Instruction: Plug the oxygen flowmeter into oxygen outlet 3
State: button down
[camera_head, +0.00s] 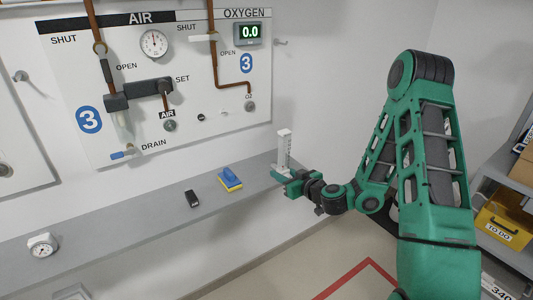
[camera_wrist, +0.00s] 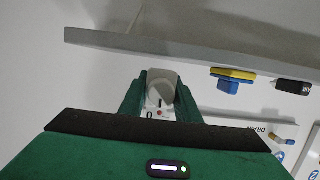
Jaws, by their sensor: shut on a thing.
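The oxygen flowmeter (camera_head: 284,148) is a white upright block with a scale on its face, near the right end of the grey shelf. My gripper (camera_head: 290,185) is shut on its lower part. In the wrist view the flowmeter (camera_wrist: 161,88) shows as a pale rounded body between the two green fingers of my gripper (camera_wrist: 160,100). Oxygen outlet 3 (camera_head: 250,106) is a small round grey port marked O2 at the lower right of the panel, above and left of the flowmeter and apart from it. I cannot tell whether the flowmeter touches the shelf.
The shelf (camera_head: 130,222) carries a blue and yellow sponge (camera_head: 230,180), a small black item (camera_head: 192,198) and a white dial (camera_head: 42,245). The air outlet (camera_head: 170,126) is left of the oxygen one. The oxygen display (camera_head: 249,32) reads 0.0. A yellow bin (camera_head: 503,225) stands at right.

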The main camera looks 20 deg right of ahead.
jog(key=shift+s+d, duration=0.25)
jog(key=shift+s, duration=0.55)
jog(key=shift+s+d, duration=0.25)
jog(key=shift+s, duration=0.55)
